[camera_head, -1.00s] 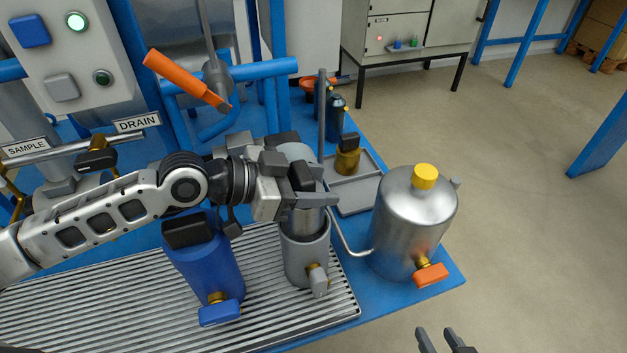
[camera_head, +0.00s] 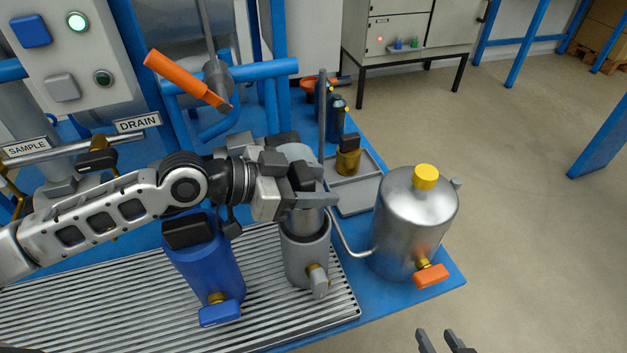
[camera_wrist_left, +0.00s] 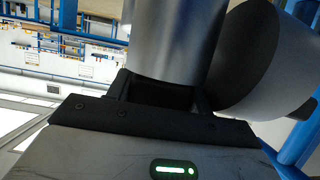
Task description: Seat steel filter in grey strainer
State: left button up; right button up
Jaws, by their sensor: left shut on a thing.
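The grey strainer (camera_head: 302,264) stands upright on the slatted grating, with a small grey-handled valve low on its front. My left gripper (camera_head: 318,198) is over its mouth, shut on the steel filter (camera_head: 304,221), a shiny cylinder. The filter's lower end is hidden behind the strainer's front rim, so it reaches into the mouth; how deep I cannot tell. In the left wrist view the filter (camera_wrist_left: 172,38) is between the fingers. My right gripper (camera_head: 441,340) shows only as two fingertips at the bottom edge, apart with nothing between them.
A blue strainer body (camera_head: 207,262) with a black top stands close left of the grey one. A steel canister (camera_head: 408,225) with a yellow cap stands to the right. A grey tray (camera_head: 362,193) with a brass part (camera_head: 348,160) lies behind. An orange lever (camera_head: 185,79) is above left.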

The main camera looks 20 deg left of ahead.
dwell(0.5)
pick_arm(q)
jog(key=shift+f, duration=0.15)
jog(key=shift+f+b, duration=0.2)
jog(key=shift+b, duration=0.1)
jog(key=shift+r, duration=0.1)
jog(key=shift+r+p, duration=0.25)
jog(key=shift+p, duration=0.1)
jog(key=shift+d, duration=0.15)
dwell(1.5)
